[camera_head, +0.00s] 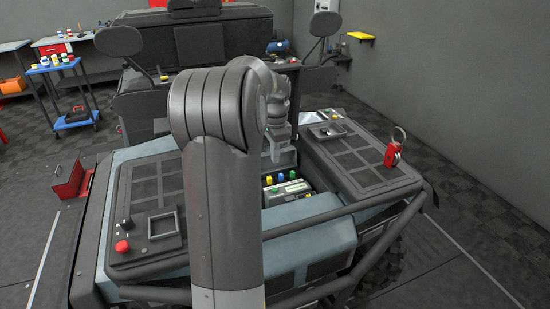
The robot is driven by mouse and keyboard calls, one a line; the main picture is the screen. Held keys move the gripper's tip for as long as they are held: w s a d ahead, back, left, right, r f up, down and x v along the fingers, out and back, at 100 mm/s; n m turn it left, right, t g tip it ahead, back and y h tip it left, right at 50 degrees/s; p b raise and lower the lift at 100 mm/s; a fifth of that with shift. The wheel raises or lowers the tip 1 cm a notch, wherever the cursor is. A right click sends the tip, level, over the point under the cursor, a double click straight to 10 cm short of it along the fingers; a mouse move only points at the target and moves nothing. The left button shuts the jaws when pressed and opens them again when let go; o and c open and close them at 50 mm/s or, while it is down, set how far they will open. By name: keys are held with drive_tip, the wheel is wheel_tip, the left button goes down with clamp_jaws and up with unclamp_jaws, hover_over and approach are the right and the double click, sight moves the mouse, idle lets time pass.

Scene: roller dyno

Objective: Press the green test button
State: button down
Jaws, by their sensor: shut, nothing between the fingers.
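No label reading "test" is legible, so I cannot tell for sure which green part is the test button. A small green cap (292,174) stands in a row with a yellow cap (268,180) and a blue cap (282,177) in the recess between the two side panels. My gripper (276,156) is shut and empty, pointing down above this recess, a little behind and above the caps. My arm covers the left part of the recess.
A red knob (122,246) sits on the left panel (148,190). Dark frame bars (330,217) cross the front. A blue cart (72,118) is at the far left.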

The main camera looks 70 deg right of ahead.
approach(275, 194)
wheel_tip(275, 194, down, 5)
drive_tip(key=shift+d+f, duration=0.1)
drive_tip(key=shift+f, duration=0.1)
idle(0.3)
drive_tip(key=shift+f, duration=1.1)
wheel_tip(275, 194, up, 15)
drive_tip(key=shift+f, duration=0.15)
drive_tip(key=shift+w, duration=0.15)
idle(0.4)
